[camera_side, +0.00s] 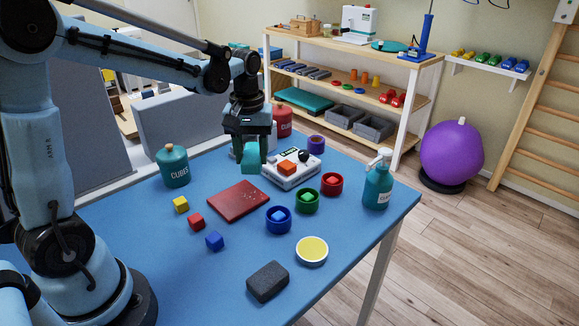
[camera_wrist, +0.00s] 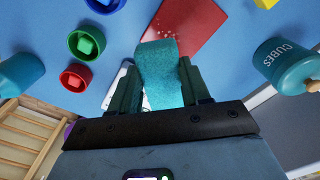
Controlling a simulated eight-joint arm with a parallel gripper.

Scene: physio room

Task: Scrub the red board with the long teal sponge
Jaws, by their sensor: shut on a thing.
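My gripper (camera_wrist: 160,88) is shut on the long teal sponge (camera_wrist: 163,62). Its fingers lie on both sides of the sponge, and the sponge's far end sticks out past them. In the side view my gripper (camera_side: 248,150) points down and the sponge (camera_side: 251,161) hangs beneath it, near the far right corner of the board. The flat red board (camera_side: 236,203) lies on the blue table, with pale specks on it. In the wrist view the sponge covers part of the red board's (camera_wrist: 192,25) near edge. The sponge seems raised; the exact gap cannot be told.
A white device (camera_side: 290,172) with an orange block stands right beside the sponge. Blue (camera_side: 278,220), green (camera_side: 306,201) and red (camera_side: 332,184) bowls holding cubes lie right of the board. Loose cubes (camera_side: 196,221) lie to its left. A teal CUBES jar (camera_side: 173,166) stands behind.

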